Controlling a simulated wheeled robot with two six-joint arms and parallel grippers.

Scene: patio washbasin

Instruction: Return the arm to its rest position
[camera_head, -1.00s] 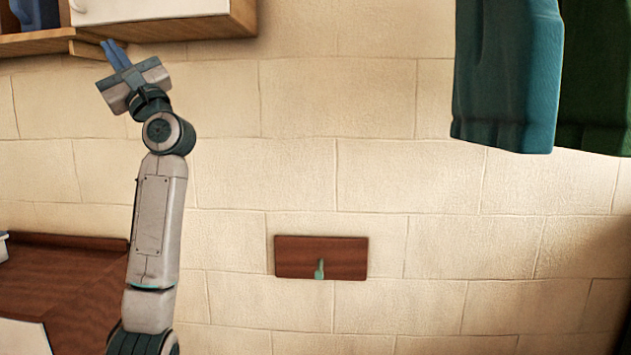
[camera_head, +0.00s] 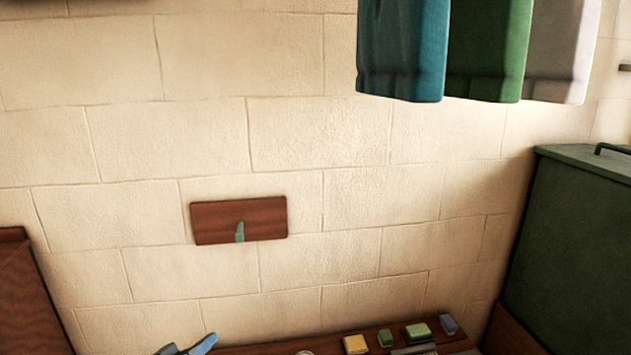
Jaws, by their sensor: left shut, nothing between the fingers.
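My left gripper (camera_head: 201,345) shows only at the bottom edge of the head view, left of the middle. Its blue fingers are shut with nothing between them. They point up and to the right. The rest of my left arm is below the picture's edge. My right gripper is not in view.
A wooden board with a green hook (camera_head: 238,220) is on the block wall. Blue, green and white towels (camera_head: 400,50) hang at the upper right. A dark green box (camera_head: 575,240) stands at the right. Yellow (camera_head: 355,344), green and blue blocks lie on a wooden shelf below.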

